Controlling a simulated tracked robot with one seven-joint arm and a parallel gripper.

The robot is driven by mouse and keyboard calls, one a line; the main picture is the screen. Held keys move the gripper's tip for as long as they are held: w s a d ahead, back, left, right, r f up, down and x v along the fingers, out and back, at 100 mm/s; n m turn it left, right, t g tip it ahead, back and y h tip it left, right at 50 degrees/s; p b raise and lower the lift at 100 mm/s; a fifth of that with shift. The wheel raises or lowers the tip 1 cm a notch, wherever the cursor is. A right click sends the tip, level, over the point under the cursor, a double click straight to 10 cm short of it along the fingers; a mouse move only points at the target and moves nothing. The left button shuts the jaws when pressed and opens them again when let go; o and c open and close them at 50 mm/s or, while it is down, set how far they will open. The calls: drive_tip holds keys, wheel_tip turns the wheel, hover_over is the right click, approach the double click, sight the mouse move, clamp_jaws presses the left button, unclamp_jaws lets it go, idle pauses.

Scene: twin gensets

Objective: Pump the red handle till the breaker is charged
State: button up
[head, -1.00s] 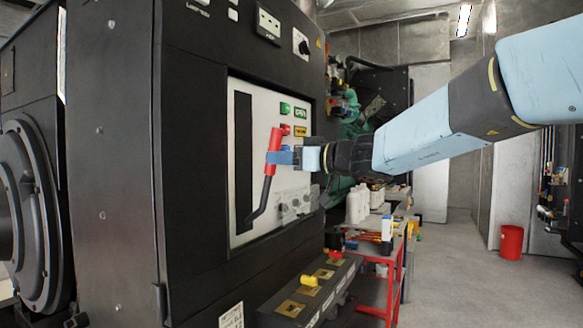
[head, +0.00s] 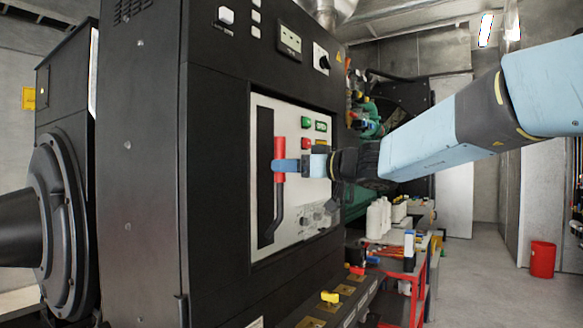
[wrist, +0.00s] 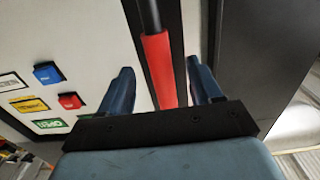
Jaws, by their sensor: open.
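The red handle (head: 279,150) is a red grip on a dark shaft, mounted over a black slot in the white breaker panel (head: 262,104). In the head view it stands nearly upright, grip at the top. My gripper (head: 285,166) is at the grip. In the wrist view my open gripper (wrist: 160,78) has one blue finger on each side of the red grip (wrist: 158,66), with gaps showing. A yellow label (wrist: 30,104) sits between a green label (wrist: 48,124) and a white one; its text is unreadable. A red button (wrist: 70,101) and blue button (wrist: 48,72) are beside them.
The black cabinet (head: 225,150) surrounds the panel. A red-framed bench with white bottles (head: 378,218) stands behind. Open floor (head: 490,270) lies right, with a red bin (head: 542,260).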

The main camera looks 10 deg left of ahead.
drive_tip(key=v, duration=0.9)
idle(0.4)
drive_tip(key=s+d+f+m+h, duration=0.4)
drive_tip(key=s+d+f, duration=0.3)
drive_tip(key=d, duration=0.3)
drive_tip(key=s+d+f+m+h, duration=0.5)
drive_tip(key=s+d+f+h, duration=0.2)
drive_tip(key=d+f, duration=0.3)
drive_tip(key=s+d+f+m+h, duration=0.5)
drive_tip(key=s+d+f, duration=0.3)
drive_tip(key=d, duration=0.4)
drive_tip(key=shift+f+g+h, duration=0.25)
drive_tip(key=shift+g+h, duration=0.05)
drive_tip(key=shift+h, duration=0.2)
